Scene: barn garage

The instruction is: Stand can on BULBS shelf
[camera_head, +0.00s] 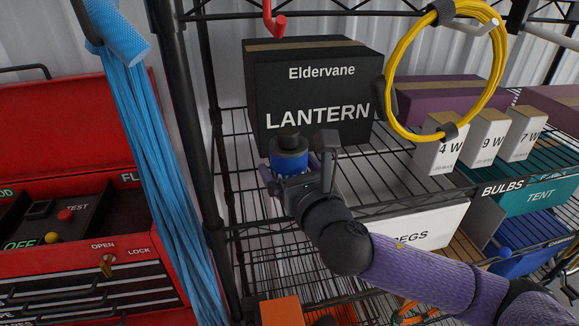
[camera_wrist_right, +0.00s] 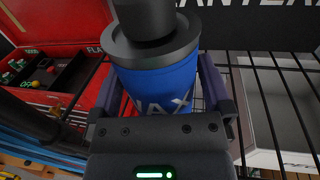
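The can is blue with a dark rim and black top (camera_head: 289,158). In the right wrist view the can (camera_wrist_right: 165,85) fills the middle, between the two fingers, with part of white lettering showing. My right gripper (camera_head: 296,180) is shut on it in front of the LANTERN box. The can looks upright; its base is hidden, so I cannot tell whether it touches the wire shelf. The BULBS label (camera_head: 502,187) is on the shelf's front edge at the right, below the small bulb boxes (camera_head: 487,138). My left gripper is not in view.
The black LANTERN box (camera_head: 315,88) stands at the back left of the shelf. Bare wire (camera_head: 385,165) lies between it and the bulb boxes. A yellow cable coil (camera_head: 398,60) hangs in front. A red tool chest (camera_head: 90,140) and blue strands (camera_head: 150,140) are at the left.

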